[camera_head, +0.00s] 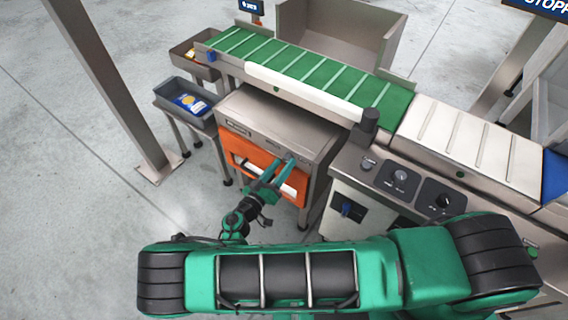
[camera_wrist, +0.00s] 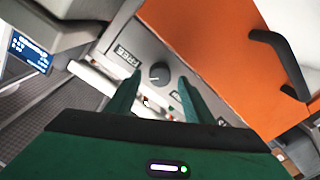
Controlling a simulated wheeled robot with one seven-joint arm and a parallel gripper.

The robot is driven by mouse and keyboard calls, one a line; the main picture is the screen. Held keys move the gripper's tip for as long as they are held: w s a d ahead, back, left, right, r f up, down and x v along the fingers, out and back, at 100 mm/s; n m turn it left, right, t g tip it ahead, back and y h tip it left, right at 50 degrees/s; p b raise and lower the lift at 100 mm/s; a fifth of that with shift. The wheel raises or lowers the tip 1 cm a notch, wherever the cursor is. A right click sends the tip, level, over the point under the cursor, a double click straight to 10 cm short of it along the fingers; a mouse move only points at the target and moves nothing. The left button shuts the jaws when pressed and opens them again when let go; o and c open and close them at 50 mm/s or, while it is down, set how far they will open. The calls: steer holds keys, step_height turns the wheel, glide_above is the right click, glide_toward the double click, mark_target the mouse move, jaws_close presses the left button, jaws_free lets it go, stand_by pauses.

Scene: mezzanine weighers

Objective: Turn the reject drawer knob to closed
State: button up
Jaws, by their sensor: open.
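The reject drawer knob (camera_wrist: 158,72) is a small dark round knob on the grey panel of the reject cabinet. In the wrist view it lies ahead of and between my two green fingers. My gripper (camera_wrist: 152,90) is open and empty. In the head view my gripper (camera_head: 277,172) is at the upper right of the cabinet front, and the knob is hard to make out there behind the fingertips. The orange drawer front (camera_head: 252,163) is below the panel; its black handle (camera_wrist: 282,60) shows in the wrist view. I cannot tell whether the fingers touch the knob.
A green belt conveyor (camera_head: 250,48) runs behind the cabinet (camera_head: 285,115). A control panel with round dials (camera_head: 400,178) stands to the right. Grey bins (camera_head: 172,108) on stands are at the left, beside a steel post (camera_head: 110,80). The floor at the left is clear.

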steer(key=shift+w+d, duration=0.3)
steer(key=shift+w, duration=0.2)
steer(key=c, duration=1)
steer(key=shift+c, duration=0.2)
